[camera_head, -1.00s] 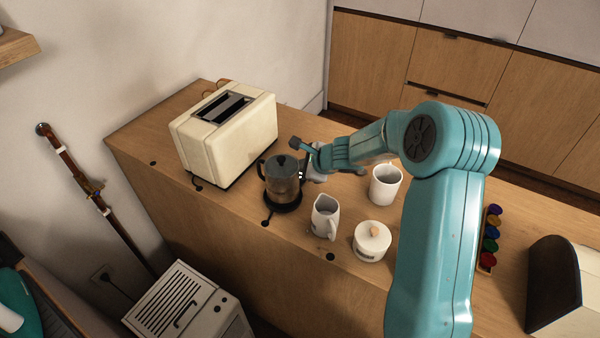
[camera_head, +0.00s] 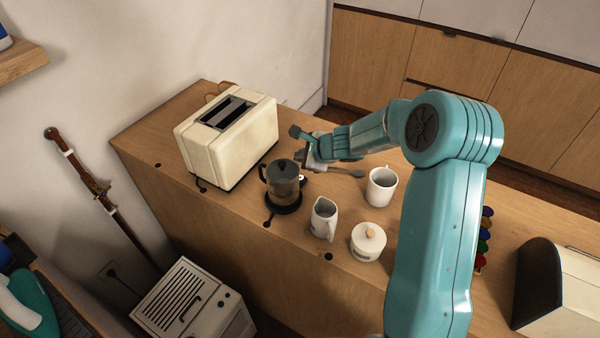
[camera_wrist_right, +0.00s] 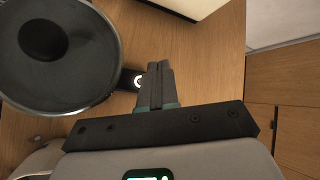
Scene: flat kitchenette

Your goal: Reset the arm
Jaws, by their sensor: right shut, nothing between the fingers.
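My right arm reaches over the wooden counter (camera_head: 140,146) from the right. My right gripper (camera_head: 308,160) is above the counter, just behind and to the right of the glass coffee pot (camera_head: 284,183) with its dark lid. In the right wrist view the two fingers (camera_wrist_right: 156,70) are pressed together with nothing between them. The pot's round dark lid (camera_wrist_right: 75,90) shows there to the left of the fingers, apart from them. My left gripper is not in view.
A cream toaster (camera_head: 228,140) stands left of the pot. A white jug (camera_head: 323,218), a lidded white pot (camera_head: 368,243) and a white mug (camera_head: 382,186) stand to its right. Coloured capsules (camera_head: 485,238) and a dark-sided box (camera_head: 540,285) are farther right.

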